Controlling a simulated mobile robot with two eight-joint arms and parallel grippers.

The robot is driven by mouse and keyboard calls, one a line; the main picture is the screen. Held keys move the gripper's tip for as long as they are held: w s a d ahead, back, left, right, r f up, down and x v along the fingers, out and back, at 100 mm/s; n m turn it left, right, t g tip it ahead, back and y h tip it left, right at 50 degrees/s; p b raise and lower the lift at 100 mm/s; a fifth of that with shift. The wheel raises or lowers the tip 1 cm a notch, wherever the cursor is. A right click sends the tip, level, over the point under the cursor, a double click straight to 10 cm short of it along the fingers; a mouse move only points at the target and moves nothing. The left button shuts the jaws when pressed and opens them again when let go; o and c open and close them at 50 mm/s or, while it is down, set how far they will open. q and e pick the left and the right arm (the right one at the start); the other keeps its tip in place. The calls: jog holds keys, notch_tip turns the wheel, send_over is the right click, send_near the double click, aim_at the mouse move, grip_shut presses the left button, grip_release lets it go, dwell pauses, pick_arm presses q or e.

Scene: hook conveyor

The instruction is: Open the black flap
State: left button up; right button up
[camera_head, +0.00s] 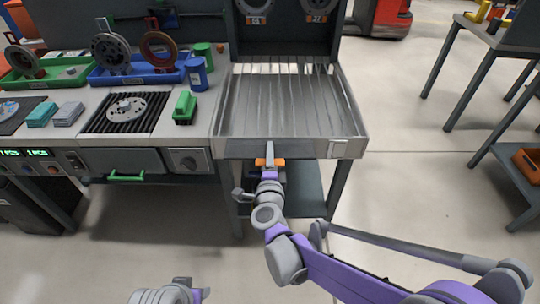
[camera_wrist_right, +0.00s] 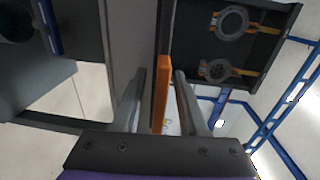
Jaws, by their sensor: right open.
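A black panel (camera_head: 285,42) stands at the back of the metal slatted bed (camera_head: 285,105); I cannot tell for certain that it is the flap. An orange tab (camera_head: 262,162) is at the front edge of the bed. My right gripper (camera_head: 269,160) is at this edge, open, with its fingers on either side of the orange tab. In the right wrist view the orange tab (camera_wrist_right: 162,95) stands between the two fingers, with gaps visible. Part of my left arm's end (camera_head: 170,292) shows low in the head view; its jaw state is unclear.
A workbench (camera_head: 165,125) on the left carries a blue tray (camera_head: 125,75), a green tray (camera_head: 75,75), a blue cup (camera_head: 196,75) and a green block (camera_head: 184,107). A green handle (camera_head: 126,176) juts from its front. The floor on the right is clear up to a dark rack (camera_head: 500,110).

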grip_shut()
dwell(1.4)
